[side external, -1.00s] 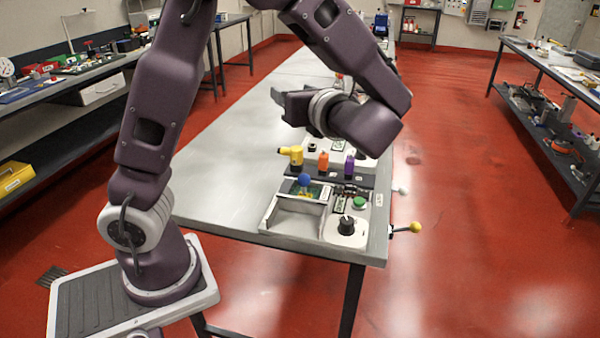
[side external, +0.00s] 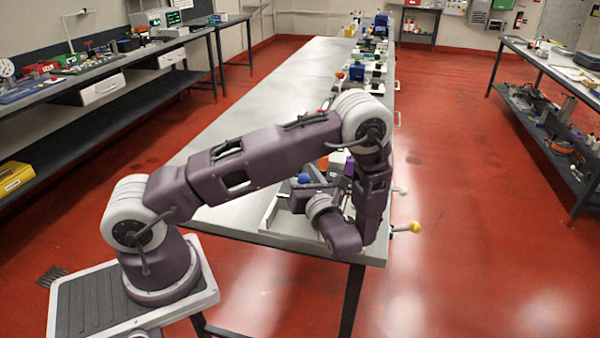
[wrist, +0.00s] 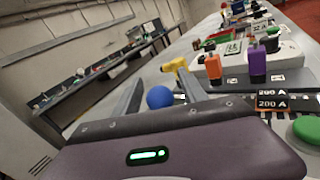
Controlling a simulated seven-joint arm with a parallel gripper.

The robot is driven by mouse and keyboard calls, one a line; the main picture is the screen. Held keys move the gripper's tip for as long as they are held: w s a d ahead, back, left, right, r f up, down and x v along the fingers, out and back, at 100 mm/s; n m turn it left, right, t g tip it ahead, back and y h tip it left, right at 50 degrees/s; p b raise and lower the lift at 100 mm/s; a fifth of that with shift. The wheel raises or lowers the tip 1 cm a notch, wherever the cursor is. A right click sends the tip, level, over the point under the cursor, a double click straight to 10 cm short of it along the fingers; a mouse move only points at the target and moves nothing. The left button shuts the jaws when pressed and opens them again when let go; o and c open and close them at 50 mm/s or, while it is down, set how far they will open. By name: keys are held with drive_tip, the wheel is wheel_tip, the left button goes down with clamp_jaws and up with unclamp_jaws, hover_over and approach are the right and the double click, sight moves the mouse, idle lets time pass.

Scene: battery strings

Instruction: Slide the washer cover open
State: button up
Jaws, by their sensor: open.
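The washer cover's panel is hidden behind my gripper in both views. A round blue knob (wrist: 159,97), which appears to belong to the cover, shows in the wrist view. It also peeks out above my gripper in the side view (side external: 303,178). My gripper (wrist: 160,78) is open, with one finger on each side of the blue knob in the picture. I cannot tell whether either finger touches it. In the side view my gripper (side external: 298,195) is low over the white tray unit (side external: 268,217) at the near end of the table.
Just beyond the knob stand a yellow tool-shaped piece (wrist: 176,67), an orange block (wrist: 213,66) and a purple block (wrist: 257,64). A green button (wrist: 307,130) and black 200 A labels (wrist: 272,99) are at the right. The table's left side (side external: 215,190) is clear.

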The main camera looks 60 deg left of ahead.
drive_tip(key=shift+a, duration=0.15)
drive_tip(key=shift+c, duration=0.2)
clamp_jaws()
idle(1.2)
